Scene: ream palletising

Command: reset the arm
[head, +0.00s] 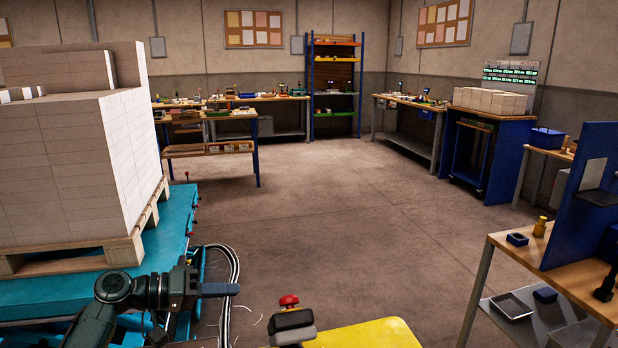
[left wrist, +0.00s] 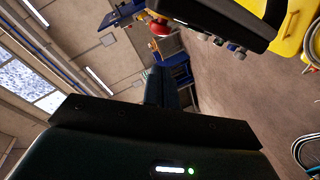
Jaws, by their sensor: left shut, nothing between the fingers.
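My left gripper (head: 220,289) reaches in from the lower left in the head view, beside the turquoise platform. Its fingers are together with nothing between them. In the left wrist view its dark fingers (left wrist: 160,88) also show closed, pointing away from the camera with the room behind. My right gripper is not in the head view. A large stack of white reams (head: 70,150) stands on a wooden pallet (head: 75,258) at the left, apart from the gripper.
The pallet rests on the turquoise platform (head: 170,262). My yellow base part and a red button (head: 289,300) lie at the bottom. A workbench (head: 560,270) with a blue panel stands at right. White reams (head: 490,101) sit on a blue stand farther back. The middle floor is clear.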

